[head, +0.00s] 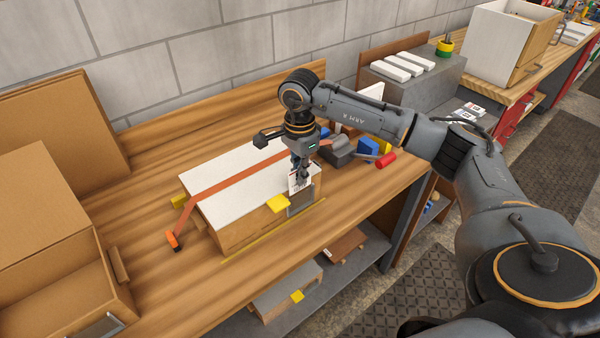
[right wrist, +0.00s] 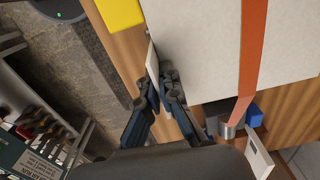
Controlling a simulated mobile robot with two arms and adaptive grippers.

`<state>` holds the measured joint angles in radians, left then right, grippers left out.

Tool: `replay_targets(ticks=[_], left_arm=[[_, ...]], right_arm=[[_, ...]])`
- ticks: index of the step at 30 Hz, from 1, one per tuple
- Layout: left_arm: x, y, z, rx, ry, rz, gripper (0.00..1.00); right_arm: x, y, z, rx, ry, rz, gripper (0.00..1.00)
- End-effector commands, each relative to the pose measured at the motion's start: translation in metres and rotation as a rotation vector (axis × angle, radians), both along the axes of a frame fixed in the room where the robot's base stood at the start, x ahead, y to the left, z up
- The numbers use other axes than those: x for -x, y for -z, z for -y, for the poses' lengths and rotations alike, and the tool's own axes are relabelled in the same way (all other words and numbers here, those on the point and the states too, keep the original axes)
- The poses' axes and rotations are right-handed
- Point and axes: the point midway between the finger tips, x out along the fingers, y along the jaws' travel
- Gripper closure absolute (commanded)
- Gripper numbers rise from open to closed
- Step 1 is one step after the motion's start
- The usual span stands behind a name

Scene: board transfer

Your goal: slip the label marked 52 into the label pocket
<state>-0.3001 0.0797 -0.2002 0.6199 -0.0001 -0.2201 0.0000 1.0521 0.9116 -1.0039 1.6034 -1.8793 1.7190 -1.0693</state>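A white label (head: 298,184) with dark print hangs upright from my right gripper (head: 301,172), at the near right end of a white-topped wooden box (head: 225,190). The print is too small to read. A grey label pocket (head: 301,207) is on the box's end face, just below the label. I cannot tell whether the label's lower edge is inside it. In the right wrist view, my right gripper (right wrist: 163,82) is shut on the label (right wrist: 152,62), seen nearly edge-on beside the box top (right wrist: 200,45). My left gripper is not in view.
An orange strap (head: 235,174) crosses the box top, and a yellow card (head: 278,202) is at its near edge. Blue, grey and red items (head: 368,147) lie right of the box. A cardboard box (head: 45,225) is at left.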

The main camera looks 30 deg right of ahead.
Motion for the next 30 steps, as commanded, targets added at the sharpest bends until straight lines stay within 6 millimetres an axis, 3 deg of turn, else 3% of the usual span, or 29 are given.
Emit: replay_targets(ticks=[5,6,9,21,26,30], left_arm=[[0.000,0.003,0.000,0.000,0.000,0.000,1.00],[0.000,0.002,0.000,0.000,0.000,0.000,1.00],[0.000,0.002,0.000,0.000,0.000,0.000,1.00],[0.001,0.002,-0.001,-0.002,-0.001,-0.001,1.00],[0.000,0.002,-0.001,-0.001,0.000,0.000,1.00],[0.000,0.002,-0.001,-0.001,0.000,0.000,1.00]], right_arm=[[0.000,0.004,0.000,0.000,0.000,0.000,1.00],[0.000,0.003,0.000,0.000,0.000,0.000,0.89],[0.000,0.003,0.000,0.000,0.000,0.000,0.69],[0.000,-0.002,0.000,0.000,0.000,0.001,0.68],[-0.001,-0.027,0.000,0.001,0.000,0.004,0.68],[-0.001,-0.059,0.000,0.000,-0.001,0.006,0.68]])
